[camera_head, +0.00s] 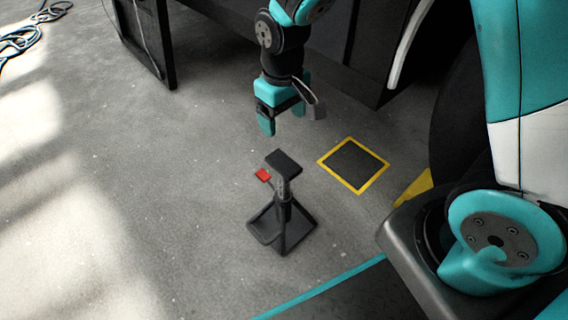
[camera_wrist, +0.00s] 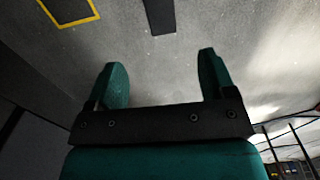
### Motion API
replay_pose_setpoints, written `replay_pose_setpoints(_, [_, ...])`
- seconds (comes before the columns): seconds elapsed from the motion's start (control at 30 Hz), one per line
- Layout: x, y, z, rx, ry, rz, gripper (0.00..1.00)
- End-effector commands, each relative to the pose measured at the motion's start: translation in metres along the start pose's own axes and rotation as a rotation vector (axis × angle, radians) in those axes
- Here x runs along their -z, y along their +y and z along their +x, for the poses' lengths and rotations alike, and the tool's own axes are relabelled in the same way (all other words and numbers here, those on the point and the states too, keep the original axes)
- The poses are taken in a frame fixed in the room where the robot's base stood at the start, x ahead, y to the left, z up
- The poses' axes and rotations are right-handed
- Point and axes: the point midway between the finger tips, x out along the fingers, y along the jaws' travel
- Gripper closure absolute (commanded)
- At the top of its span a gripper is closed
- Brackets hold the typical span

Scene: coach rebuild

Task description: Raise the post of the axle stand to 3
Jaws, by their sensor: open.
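The axle stand (camera_head: 283,222) is dark, stands upright on the grey floor, and has a flat black saddle (camera_head: 284,163) on top of its post (camera_head: 283,188). A small red piece (camera_head: 263,175) sticks out at its left, just below the saddle. My gripper (camera_head: 283,122) is open and empty, above and behind the stand, apart from it. In the wrist view both teal fingers of my gripper (camera_wrist: 163,85) are spread. A dark piece, likely the saddle (camera_wrist: 160,15), shows at that view's top edge. No number marks on the post can be read.
A yellow-bordered dark square (camera_head: 353,165) lies on the floor right of the stand; it also shows in the wrist view (camera_wrist: 68,10). A dark bench-like structure (camera_head: 340,45) stands behind. Coiled cables (camera_head: 22,38) lie far left. The floor left of the stand is clear.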

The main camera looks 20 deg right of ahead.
Motion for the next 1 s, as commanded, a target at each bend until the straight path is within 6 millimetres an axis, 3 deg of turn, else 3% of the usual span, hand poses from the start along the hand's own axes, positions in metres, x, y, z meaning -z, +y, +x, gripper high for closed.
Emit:
replay_pose_setpoints(0.03, [-0.001, 0.000, 0.020, 0.000, -0.003, 0.001, 0.23])
replay_pose_setpoints(0.1, [-0.001, 0.000, 0.037, 0.001, -0.003, 0.001, 0.23])
replay_pose_setpoints(0.5, [-0.001, 0.000, 0.120, 0.002, -0.001, 0.001, 0.23])
replay_pose_setpoints(0.7, [-0.001, 0.000, 0.138, 0.002, 0.000, 0.001, 0.23])
replay_pose_setpoints(1.0, [-0.001, 0.000, 0.140, 0.002, 0.001, 0.001, 0.23])
